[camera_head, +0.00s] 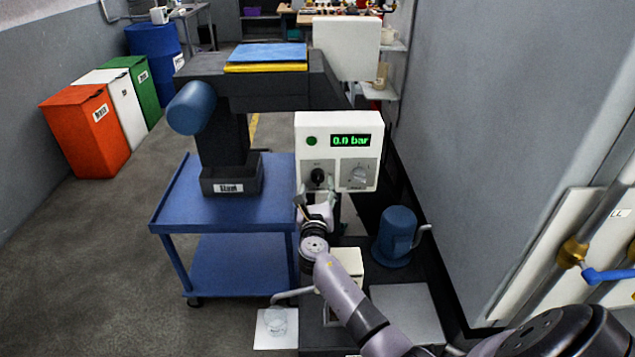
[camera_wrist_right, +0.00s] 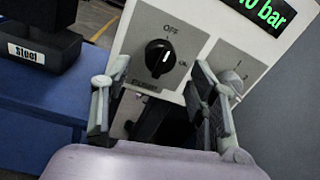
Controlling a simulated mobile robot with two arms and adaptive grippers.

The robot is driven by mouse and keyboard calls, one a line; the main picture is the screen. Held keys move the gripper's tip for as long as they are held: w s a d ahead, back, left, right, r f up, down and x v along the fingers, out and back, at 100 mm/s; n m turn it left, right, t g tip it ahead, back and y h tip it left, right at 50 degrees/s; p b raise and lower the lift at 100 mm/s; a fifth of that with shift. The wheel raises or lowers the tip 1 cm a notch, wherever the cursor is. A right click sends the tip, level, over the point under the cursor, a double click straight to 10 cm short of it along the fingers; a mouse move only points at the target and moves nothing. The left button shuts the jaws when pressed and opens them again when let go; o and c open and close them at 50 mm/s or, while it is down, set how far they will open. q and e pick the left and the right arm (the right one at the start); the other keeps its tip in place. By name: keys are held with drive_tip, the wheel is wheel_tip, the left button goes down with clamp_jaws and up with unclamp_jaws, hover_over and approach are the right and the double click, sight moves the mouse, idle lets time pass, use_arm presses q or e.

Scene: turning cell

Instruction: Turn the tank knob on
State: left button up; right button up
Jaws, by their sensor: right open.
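The black knob (camera_head: 318,176) sits on the left grey plate of a white control box (camera_head: 310,127). In the right wrist view the knob (camera_wrist_right: 158,57) shows below an OFF mark, with another mark to its right. My right gripper (camera_head: 315,203) is just below and in front of the knob. In the right wrist view the open fingers of the gripper (camera_wrist_right: 160,95) stand on either side below the knob, with nothing between them. My left gripper is not in view.
A pale dial (camera_head: 358,173) sits right of the knob; the green display (camera_head: 351,141) reads 0.0 bar. A blue cart (camera_head: 175,205) carrying a dark machine stands to the left. A blue motor-like unit (camera_head: 396,235) is at the lower right, near the grey wall.

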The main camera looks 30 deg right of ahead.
sight(318, 181)
drive_tip(key=shift+x, duration=2.1)
drive_tip(key=c, duration=1.2)
drive_tip(key=shift+o, duration=0.2)
